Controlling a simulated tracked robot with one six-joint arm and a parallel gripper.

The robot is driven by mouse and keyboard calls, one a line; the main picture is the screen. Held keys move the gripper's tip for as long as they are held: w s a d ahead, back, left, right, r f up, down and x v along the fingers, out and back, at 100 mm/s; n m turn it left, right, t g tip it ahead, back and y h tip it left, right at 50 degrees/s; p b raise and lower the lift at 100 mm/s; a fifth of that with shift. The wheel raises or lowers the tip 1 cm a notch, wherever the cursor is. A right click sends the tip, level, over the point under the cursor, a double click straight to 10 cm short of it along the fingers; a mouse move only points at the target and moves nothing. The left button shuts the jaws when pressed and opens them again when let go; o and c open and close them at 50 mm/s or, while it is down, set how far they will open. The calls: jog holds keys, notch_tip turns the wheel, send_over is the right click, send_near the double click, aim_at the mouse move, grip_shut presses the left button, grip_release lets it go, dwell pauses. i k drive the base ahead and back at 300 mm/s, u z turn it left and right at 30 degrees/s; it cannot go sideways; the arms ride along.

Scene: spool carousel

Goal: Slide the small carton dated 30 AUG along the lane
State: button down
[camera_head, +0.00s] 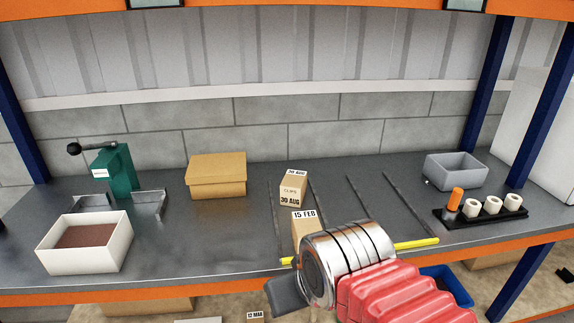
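The small carton dated 30 AUG (291,199) is tan and stands upright on the dark shelf (235,230), in a lane between thin dark dividers. A second carton, dated 15 FEB (305,214), stands in front of it in the same lane, nearer the shelf's front edge. My arm, red with a chrome wrist, reaches in from the lower right and hides the lower part of the 15 FEB carton. Only a dark grey part of my gripper (287,298) shows, below the front edge and apart from the 30 AUG carton. Its fingertips are hidden.
A yellow bar (415,243) runs across the lanes' front, partly behind my wrist. Lanes to the right are empty. A brown box (217,176), green press (114,172) and white tray (85,258) stand left. A grey bin (455,171) and black spool rack (483,215) stand right.

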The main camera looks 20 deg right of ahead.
aim_at(293, 187)
jog(key=u, duration=0.05)
jog(key=i, duration=1.05)
